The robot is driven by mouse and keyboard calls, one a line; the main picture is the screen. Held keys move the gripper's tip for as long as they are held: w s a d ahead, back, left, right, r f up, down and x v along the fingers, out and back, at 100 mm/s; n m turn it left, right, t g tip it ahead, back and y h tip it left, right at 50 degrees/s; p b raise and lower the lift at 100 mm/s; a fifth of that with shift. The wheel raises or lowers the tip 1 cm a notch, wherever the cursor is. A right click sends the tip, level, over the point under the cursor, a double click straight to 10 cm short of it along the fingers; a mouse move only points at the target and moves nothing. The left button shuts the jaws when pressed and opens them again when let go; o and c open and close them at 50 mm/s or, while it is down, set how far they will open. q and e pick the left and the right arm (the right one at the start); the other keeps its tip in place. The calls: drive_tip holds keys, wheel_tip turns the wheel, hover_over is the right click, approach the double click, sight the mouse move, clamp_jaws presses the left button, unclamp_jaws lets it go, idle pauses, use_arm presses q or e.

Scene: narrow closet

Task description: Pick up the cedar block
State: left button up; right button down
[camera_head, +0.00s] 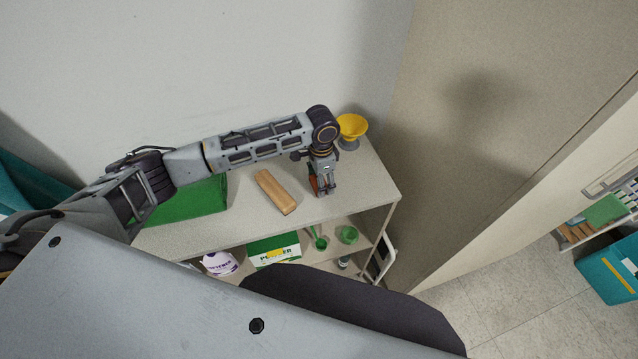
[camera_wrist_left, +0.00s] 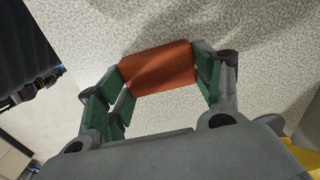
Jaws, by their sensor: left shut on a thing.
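The cedar block is a small reddish-brown block (camera_wrist_left: 158,68) between the green pads of my left gripper (camera_wrist_left: 162,85), with a pad against each end. In the head view my left gripper (camera_head: 323,189) points down at the right part of the top shelf (camera_head: 235,226), and only a sliver of the block (camera_head: 314,184) shows beside the fingers. My left gripper is shut on the block. Whether the block touches the shelf or hangs just above it, I cannot tell. My right gripper is not in view.
A tan wooden bar (camera_head: 276,191) lies left of the gripper, and a green item (camera_head: 190,200) lies further left. A yellow funnel-shaped cup (camera_head: 352,126) stands behind. Below are a green box (camera_head: 272,250), a white tub (camera_head: 220,263) and a green cup (camera_head: 347,234). A wall panel (camera_head: 480,110) rises at right.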

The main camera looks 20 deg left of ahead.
use_arm(q)
drive_tip(key=shift+c, duration=0.5)
drive_tip(key=shift+r, duration=0.1)
drive_tip(key=shift+r, duration=0.6)
wheel_tip(320, 180, up, 9)
drive_tip(key=b, duration=0.1)
drive_tip(key=shift+f, duration=0.2)
